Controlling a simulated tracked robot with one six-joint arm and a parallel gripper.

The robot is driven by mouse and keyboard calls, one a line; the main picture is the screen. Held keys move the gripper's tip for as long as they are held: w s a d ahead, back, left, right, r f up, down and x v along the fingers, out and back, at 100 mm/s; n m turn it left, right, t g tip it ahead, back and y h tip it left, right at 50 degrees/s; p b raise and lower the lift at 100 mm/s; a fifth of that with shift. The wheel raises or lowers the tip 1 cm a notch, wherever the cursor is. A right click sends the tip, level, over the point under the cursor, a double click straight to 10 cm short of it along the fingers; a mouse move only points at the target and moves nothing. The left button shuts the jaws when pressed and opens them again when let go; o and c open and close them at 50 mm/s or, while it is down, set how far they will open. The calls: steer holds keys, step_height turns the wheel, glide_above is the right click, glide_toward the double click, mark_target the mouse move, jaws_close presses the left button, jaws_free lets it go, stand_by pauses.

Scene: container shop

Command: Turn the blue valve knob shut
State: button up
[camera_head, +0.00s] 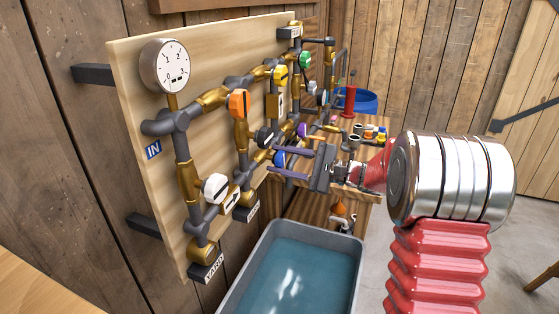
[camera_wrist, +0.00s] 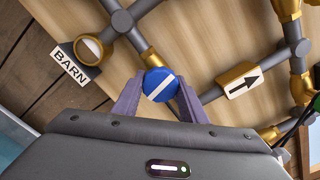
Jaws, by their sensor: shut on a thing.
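The blue valve knob (camera_wrist: 160,85) has a white bar across its face and sits on the pipework by a brass fitting. In the wrist view the two purple fingers of my gripper (camera_wrist: 158,97) stand on either side of it, closed on its sides. The white bar runs slanted, from lower left to upper right. In the head view the knob (camera_head: 279,158) shows partly between the fingers of my gripper (camera_head: 277,163), which reaches in from the right.
The wooden board (camera_head: 130,90) carries grey and brass pipes, a gauge (camera_head: 165,66), and an orange knob (camera_head: 238,103), a white knob (camera_head: 215,187) and a green knob (camera_head: 305,60). A water tub (camera_head: 240,283) stands below. A "BARN" label (camera_wrist: 71,66) is left of the blue knob.

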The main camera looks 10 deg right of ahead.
steer(key=shift+f+m, duration=0.2)
steer(key=shift+m, duration=1.1)
steer(key=shift+r, duration=0.1)
steer(key=o, duration=1.1)
steer(key=shift+c, duration=0.2)
steer(key=shift+d+r, duration=0.1)
steer(key=v, duration=1.3)
steer(key=shift+s+d, duration=0.25)
